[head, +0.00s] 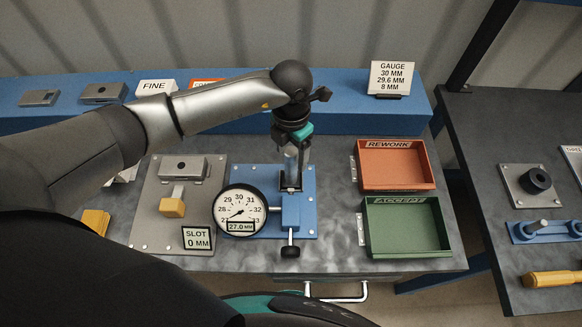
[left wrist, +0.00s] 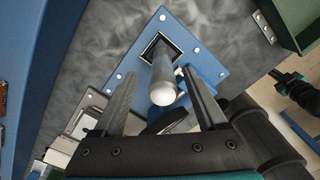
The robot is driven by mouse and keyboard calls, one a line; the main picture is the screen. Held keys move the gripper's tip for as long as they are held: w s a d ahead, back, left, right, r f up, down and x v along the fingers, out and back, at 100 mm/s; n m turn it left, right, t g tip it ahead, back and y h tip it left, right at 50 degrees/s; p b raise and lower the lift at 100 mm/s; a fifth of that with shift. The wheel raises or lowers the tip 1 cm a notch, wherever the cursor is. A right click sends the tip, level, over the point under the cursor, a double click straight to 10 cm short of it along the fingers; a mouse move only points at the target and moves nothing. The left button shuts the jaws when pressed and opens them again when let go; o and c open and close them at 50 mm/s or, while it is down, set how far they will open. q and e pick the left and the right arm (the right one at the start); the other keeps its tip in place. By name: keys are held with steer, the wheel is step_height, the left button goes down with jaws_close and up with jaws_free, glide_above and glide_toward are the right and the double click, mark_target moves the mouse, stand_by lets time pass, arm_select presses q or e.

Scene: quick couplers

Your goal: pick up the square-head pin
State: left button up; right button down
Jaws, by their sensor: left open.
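A silver pin with a rounded pale top (left wrist: 163,85) stands upright in the wrist view, its foot in a dark square frame on the blue gauge plate (left wrist: 205,62). A square head is not clearly visible on it. My left gripper (left wrist: 160,75) is open, with one finger on each side of the pin and gaps between. In the head view my left gripper (head: 291,160) points down over the blue gauge plate (head: 306,177) and partly hides the pin. A dark and teal part, apparently my right gripper (left wrist: 300,92), shows at the wrist view's right edge; its jaws are unclear.
The dial (head: 240,211) reading 27.0 mm stands close left of the pin. A grey slot plate (head: 150,220) with a yellow block (head: 172,207) lies farther left. Orange REWORK (head: 398,187) and green ACCEPT (head: 410,253) trays look empty at right. A blue shelf (head: 345,120) runs behind.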

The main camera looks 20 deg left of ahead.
arm_select(q)
steer(key=f, duration=0.4)
steer(key=shift+s+f, duration=0.2)
jaws_close()
stand_by(0.4)
stand_by(0.8)
steer(key=shift+w+d+r, duration=0.1)
steer(key=shift+w+r, duration=0.05)
